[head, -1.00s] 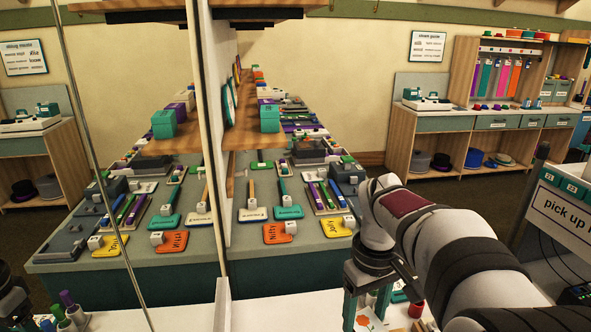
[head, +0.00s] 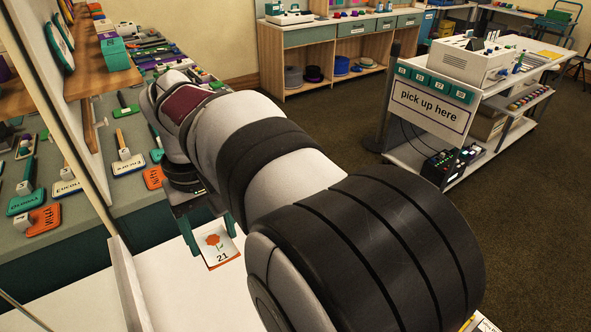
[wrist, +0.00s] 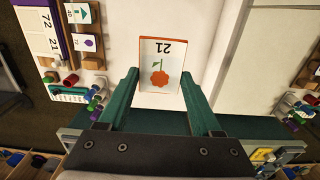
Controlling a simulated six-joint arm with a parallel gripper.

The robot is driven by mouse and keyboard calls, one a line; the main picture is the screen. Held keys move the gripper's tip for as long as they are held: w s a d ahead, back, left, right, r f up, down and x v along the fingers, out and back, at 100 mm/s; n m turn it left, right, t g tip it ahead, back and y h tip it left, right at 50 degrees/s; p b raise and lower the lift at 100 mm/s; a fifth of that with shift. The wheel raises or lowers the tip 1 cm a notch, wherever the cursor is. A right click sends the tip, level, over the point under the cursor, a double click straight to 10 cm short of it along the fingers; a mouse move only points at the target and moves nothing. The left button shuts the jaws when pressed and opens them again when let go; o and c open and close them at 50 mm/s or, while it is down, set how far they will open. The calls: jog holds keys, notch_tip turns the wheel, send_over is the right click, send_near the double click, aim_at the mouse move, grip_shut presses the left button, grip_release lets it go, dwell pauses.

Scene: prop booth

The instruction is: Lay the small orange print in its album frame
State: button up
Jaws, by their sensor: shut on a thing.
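The small print (head: 222,258) is a white card with an orange flower, the number 21 and an orange edge. My gripper (head: 210,231) is shut on it, a green finger at each side, over the white counter (head: 165,283). In the wrist view the print (wrist: 160,62) lies between the fingertips of my gripper (wrist: 160,76), its number toward the top. Its height above the counter is hard to tell. A purple-edged piece with numbered white panels (wrist: 40,20) is at the top left there. I cannot tell whether it is the album frame.
White counter around the print is clear.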

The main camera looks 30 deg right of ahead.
jog(key=w+d+f+n, duration=0.3)
jog(key=w+d+n, duration=0.2)
jog(key=d, duration=0.5)
jog(key=w+d+f+n, duration=0.4)
jog(key=w+d, duration=0.1)
jog(key=d, duration=0.5)
jog(key=s+d+f+n, duration=0.2)
jog(key=d+f+n, duration=0.1)
jog(key=d, duration=0.3)
jog(key=s+d+f+n+y, duration=0.1)
jog(key=d+f+n, duration=0.2)
jog(key=d, duration=0.3)
jog(key=s+d+f+n, duration=0.2)
jog(key=d+f, duration=0.3)
jog(key=d, duration=0.2)
jog(key=shift+s+d+f+n+y, duration=0.1)
jog(key=shift+s+f+n+y, duration=0.2)
jog(key=shift+f+n, duration=0.1)
jog(key=shift+s+d+f, duration=0.15)
jog(key=shift+f, duration=0.35)
jog(key=shift+a+f, duration=0.2)
jog(key=shift+f, duration=0.95)
jog(key=shift+a+f, duration=0.2)
jog(key=shift+f, duration=0.95)
